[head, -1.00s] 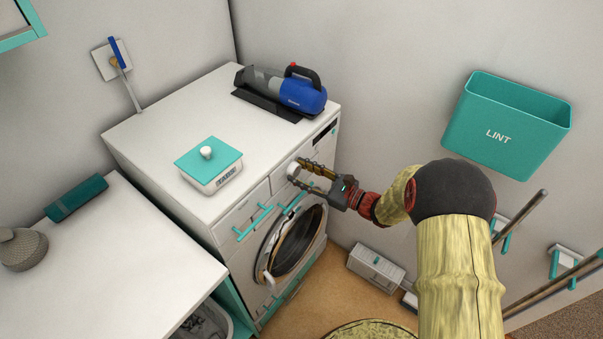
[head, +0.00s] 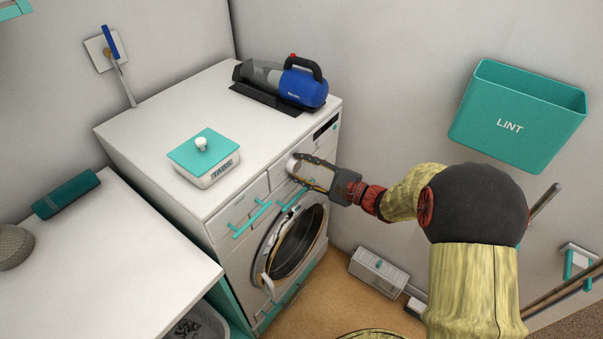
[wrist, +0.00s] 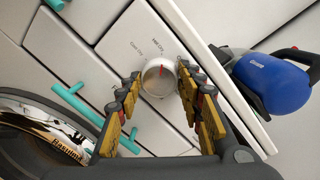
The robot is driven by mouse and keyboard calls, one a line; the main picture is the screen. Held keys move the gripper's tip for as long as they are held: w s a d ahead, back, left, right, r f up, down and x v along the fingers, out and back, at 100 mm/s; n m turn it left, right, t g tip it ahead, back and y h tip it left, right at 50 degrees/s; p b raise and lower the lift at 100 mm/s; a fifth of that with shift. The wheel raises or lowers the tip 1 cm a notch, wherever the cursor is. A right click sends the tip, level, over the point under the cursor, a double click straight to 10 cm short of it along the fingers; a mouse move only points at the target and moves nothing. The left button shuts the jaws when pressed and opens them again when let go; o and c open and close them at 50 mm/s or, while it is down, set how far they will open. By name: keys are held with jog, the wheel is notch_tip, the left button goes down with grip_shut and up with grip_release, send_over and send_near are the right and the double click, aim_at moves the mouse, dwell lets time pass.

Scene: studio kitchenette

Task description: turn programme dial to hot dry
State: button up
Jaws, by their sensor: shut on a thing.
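The programme dial (wrist: 159,80) is a round white knob with a red mark on the front of the white dryer (head: 222,228). The dial also shows in the head view (head: 292,165). My gripper (head: 299,169) is shut on the dial, one finger on each side of it in the wrist view (wrist: 160,84). The red mark points toward the top of the wrist view, roughly at a small label that seems to read "Hot Dry". Another label, seemingly "Cool Dry", lies to its left. Any labels behind the fingers are hidden.
Teal handles (head: 252,219) stick out of the front left of and below the dial. The round door (head: 290,240) is beneath. A blue hand vacuum (head: 300,90) and a teal-lidded box (head: 205,160) stand on top. A teal lint bin (head: 515,120) hangs on the right wall.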

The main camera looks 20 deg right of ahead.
jog(key=shift+n+b, duration=0.45)
jog(key=shift+n, duration=0.05)
jog(key=o, duration=1.2)
jog(key=shift+c, duration=0.2)
jog(key=v, duration=1.2)
